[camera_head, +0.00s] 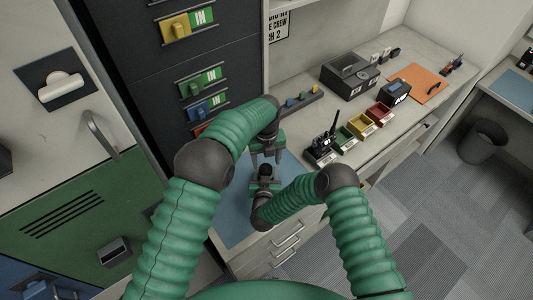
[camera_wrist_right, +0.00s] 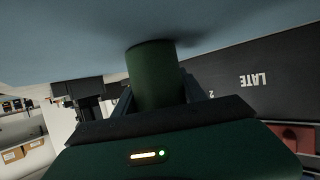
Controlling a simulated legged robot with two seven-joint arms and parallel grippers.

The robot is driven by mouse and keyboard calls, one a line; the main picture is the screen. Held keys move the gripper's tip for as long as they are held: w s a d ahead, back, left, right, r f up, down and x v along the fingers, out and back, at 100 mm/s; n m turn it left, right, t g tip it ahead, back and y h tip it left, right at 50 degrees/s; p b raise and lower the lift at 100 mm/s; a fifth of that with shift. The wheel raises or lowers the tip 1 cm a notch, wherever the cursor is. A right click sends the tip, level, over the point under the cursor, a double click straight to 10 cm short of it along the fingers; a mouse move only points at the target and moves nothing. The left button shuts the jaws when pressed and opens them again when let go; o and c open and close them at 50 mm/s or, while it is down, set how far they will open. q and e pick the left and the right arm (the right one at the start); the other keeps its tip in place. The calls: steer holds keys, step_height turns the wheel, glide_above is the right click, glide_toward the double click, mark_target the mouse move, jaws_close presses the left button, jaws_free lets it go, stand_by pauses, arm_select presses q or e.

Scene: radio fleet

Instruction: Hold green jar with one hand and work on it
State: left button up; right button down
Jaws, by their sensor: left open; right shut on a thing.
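The green jar (camera_wrist_right: 154,72) shows in the right wrist view as a dark green cylinder. It stands between the fingers of my right gripper (camera_wrist_right: 156,98), against the blue mat, which is at the top of this upside-down view. My right gripper is shut on the jar. In the head view my right gripper (camera_head: 265,172) is over the blue mat (camera_head: 232,225), and I cannot make out the jar there. My left gripper (camera_head: 267,157) is open, fingers downward, just beyond and close to the right one. A dark shape (camera_wrist_right: 82,95) beside the jar may be part of my left gripper.
A black radio (camera_head: 323,148) and small yellow (camera_head: 360,125) and red (camera_head: 379,113) bins stand right of the mat. A dark box (camera_head: 349,75) and an orange mat (camera_head: 420,84) lie farther back. A dark cabinet (camera_head: 140,70) rises close at the left.

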mark_target(267, 168)
arm_select(q)
step_height(267, 168, down, 4)
steer(key=shift+f, duration=0.1)
jaws_close()
steer(key=n, duration=0.3)
steer(key=shift+w+n, duration=0.1)
steer(key=shift+n, duration=0.2)
steer(key=shift+d, duration=0.1)
steer(key=shift+o, duration=0.4)
jaws_free()
